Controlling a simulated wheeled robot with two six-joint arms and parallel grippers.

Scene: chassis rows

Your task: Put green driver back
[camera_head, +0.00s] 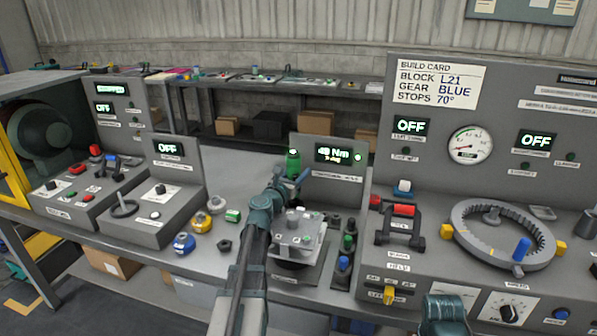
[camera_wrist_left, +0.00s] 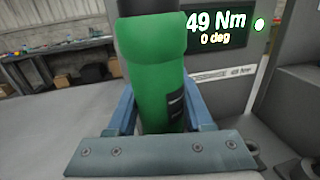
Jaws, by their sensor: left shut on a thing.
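The green driver (camera_head: 293,162) is held upright in my left gripper (camera_head: 290,186), in front of the torque display panel (camera_head: 338,155). In the left wrist view the driver's green body (camera_wrist_left: 150,65), with a dark top, stands between the two blue fingers, which are closed on its sides. Its lower end is hidden by my gripper. The display reads 49 Nm and 0 deg (camera_wrist_left: 215,28), with a green lamp lit. A row of small dark, green and blue tools (camera_head: 347,250) stands right of the grey block fixture (camera_head: 297,232).
Blue and yellow round parts (camera_head: 184,243) and a small green part (camera_head: 233,215) lie left of my left arm. A red-handled fixture (camera_head: 403,211) and a toothed ring (camera_head: 480,250) are at the right. Switched-off consoles (camera_head: 170,190) stand at the left.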

